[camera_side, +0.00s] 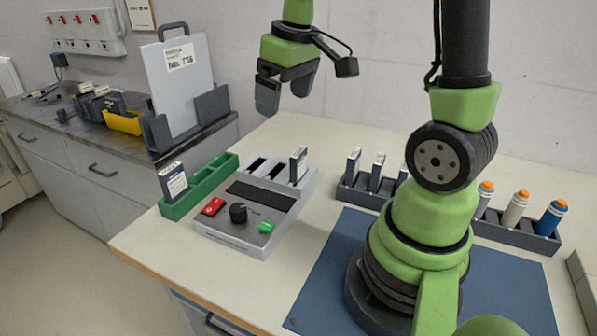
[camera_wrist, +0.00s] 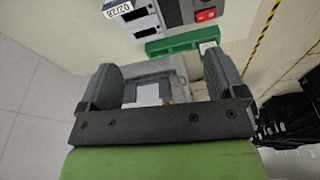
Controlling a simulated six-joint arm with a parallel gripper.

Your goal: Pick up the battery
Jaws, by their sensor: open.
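My gripper (camera_side: 285,92) hangs open and empty in the air, above and behind the grey charger (camera_side: 252,236). In the wrist view its two fingers (camera_wrist: 160,85) are spread apart. One dark battery with a white label (camera_side: 173,182) stands upright in the left end of the green tray (camera_side: 207,188). Another battery (camera_side: 298,164) stands in the right slot of the charger. Several more batteries (camera_side: 353,164) stand in a dark rack to the right, partly hidden by my arm. The green tray (camera_wrist: 168,45) shows beyond the fingers in the wrist view. Which battery is meant cannot be told.
The charger has a red switch (camera_side: 213,206), a black knob (camera_side: 238,212) and a green button (camera_side: 267,227). A rack of orange-capped cylinders (camera_side: 516,207) stands at right, beside a blue mat (camera_side: 322,277). A grey case (camera_side: 183,85) stands on the left counter.

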